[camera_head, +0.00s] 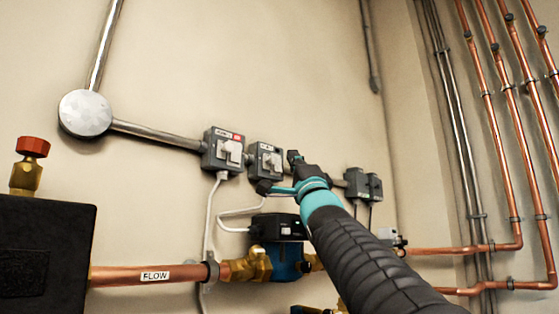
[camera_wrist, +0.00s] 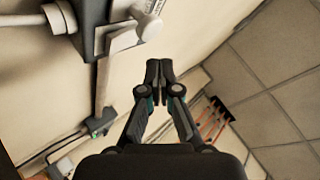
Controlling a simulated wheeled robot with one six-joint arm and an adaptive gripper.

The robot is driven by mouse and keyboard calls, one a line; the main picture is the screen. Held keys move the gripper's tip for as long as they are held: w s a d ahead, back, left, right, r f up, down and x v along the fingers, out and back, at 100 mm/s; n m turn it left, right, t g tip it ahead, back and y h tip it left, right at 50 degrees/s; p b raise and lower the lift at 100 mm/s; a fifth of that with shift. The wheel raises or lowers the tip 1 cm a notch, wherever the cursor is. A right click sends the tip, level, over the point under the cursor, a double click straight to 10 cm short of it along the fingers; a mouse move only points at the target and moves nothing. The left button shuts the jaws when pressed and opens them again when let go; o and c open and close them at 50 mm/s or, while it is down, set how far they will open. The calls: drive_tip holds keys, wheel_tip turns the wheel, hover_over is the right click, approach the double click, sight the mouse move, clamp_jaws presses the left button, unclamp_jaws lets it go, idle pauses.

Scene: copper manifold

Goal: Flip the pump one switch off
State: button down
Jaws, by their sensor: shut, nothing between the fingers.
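Two grey switch boxes with light levers are on the wall in the head view. The left box (camera_head: 222,151) has a label with a red part, and the right box (camera_head: 266,160) has a pale label. Their lettering is too small to read surely, so I cannot tell which is pump one. My gripper (camera_head: 293,157) is just right of the right box, shut and empty. In the wrist view my shut fingertips (camera_wrist: 158,69) appear below and apart from a pale switch lever (camera_wrist: 148,27) on a grey box (camera_wrist: 92,14). Which box this is I cannot tell.
A copper pipe marked FLOW (camera_head: 155,276) and a blue and black pump (camera_head: 280,243) are below the boxes. A white cable (camera_head: 209,215) hangs from the left box. Smaller grey boxes (camera_head: 363,184) are right of my gripper. The wall above is mostly bare.

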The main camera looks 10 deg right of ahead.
drive_tip(key=s, duration=0.1)
drive_tip(key=s+d, duration=0.2)
drive_tip(key=shift+d+f, duration=0.15)
drive_tip(key=shift+f, duration=0.1)
idle(0.5)
